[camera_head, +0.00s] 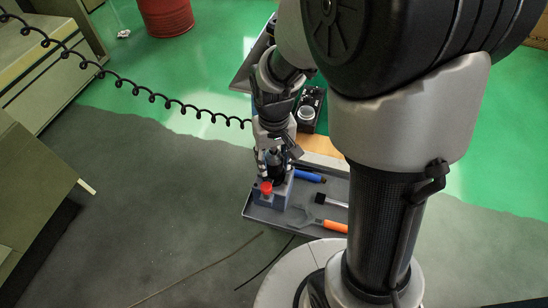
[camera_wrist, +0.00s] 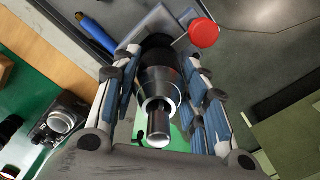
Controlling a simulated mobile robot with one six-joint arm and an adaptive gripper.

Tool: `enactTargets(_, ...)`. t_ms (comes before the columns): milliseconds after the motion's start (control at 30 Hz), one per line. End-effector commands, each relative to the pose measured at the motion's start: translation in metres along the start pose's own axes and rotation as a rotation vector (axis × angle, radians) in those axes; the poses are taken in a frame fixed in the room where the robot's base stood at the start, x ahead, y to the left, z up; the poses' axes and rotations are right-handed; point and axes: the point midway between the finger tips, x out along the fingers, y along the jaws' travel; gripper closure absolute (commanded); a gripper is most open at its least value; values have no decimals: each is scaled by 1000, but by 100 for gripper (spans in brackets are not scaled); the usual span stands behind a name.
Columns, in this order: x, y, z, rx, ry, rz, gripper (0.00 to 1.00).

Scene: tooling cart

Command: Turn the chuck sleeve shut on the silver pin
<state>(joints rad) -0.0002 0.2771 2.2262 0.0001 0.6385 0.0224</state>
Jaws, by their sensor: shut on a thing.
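The chuck sleeve (camera_wrist: 160,75) is a dark and silver cylinder between my fingers in the wrist view. The silver pin (camera_wrist: 158,125) stands in its mouth and points toward the wrist camera. My gripper (camera_wrist: 162,62) is shut on the sleeve, with a blue-padded finger on each side. In the head view my gripper (camera_head: 273,158) points down over the blue-grey block (camera_head: 282,192) that bears the chuck. A red knob (camera_wrist: 204,33) sits beside the chuck and also shows in the head view (camera_head: 266,187). The depth of the pin inside the chuck is hidden.
The block stands in a grey tray (camera_head: 258,213) with a blue-handled tool (camera_head: 308,176), a dark-headed brush (camera_head: 320,198) and an orange-handled tool (camera_head: 331,226). A black device (camera_head: 309,110) stands behind. A coiled black cable (camera_head: 151,97) hangs at left. Grey cabinets flank open floor.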

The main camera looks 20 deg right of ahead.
Motion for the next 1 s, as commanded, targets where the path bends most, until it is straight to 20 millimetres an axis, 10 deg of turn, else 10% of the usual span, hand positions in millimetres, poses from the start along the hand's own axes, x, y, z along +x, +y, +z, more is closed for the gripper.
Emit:
enactTargets(200, 0, 0, 0, 0, 1, 0, 83)
enactTargets(233, 0, 0, 0, 0, 1, 0, 58)
enactTargets(500, 0, 0, 0, 0, 1, 0, 40)
enactTargets(1000, -18, 0, -2, -1, 6, 0, 39)
